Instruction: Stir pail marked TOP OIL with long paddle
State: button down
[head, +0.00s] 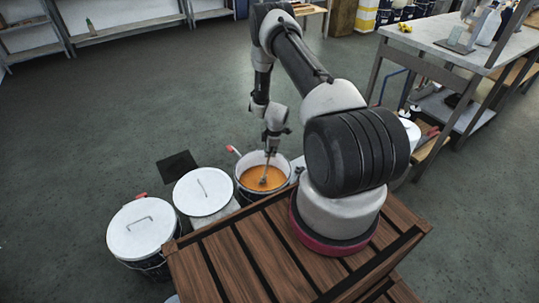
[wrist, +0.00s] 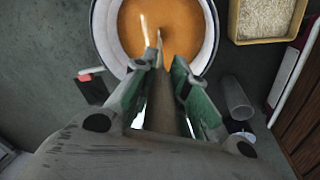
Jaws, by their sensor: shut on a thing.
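An open white-rimmed pail (head: 239,190) holding orange-brown liquid stands on the floor beyond the wooden deck. It also shows at the top of the wrist view (wrist: 102,30). I see no readable label on it. My gripper (head: 270,141) is above this pail, pointing down. In the wrist view my gripper (wrist: 164,66) has its green-sided fingers on either side of the paddle (wrist: 161,100), shut on its shaft. The paddle's lower end (head: 264,178) reaches down into the pail and meets the liquid; any part under the surface is hidden.
Two lidded white pails (head: 203,191) (head: 140,228) stand left of the open one. A red-ended tool (head: 232,150) is by its rim. The wrist view shows a tray of pale grains (wrist: 265,18) and a grey cylinder (wrist: 235,97).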

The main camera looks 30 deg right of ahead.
jog(key=v, duration=2.1)
jog(key=shift+d, duration=0.45)
dwell(0.5)
jog(key=v, duration=0.2)
jog(key=w+v, duration=0.1)
jog(key=v, duration=0.1)
jog(key=shift+s+r, duration=0.1)
jog(key=shift+r, duration=0.35)
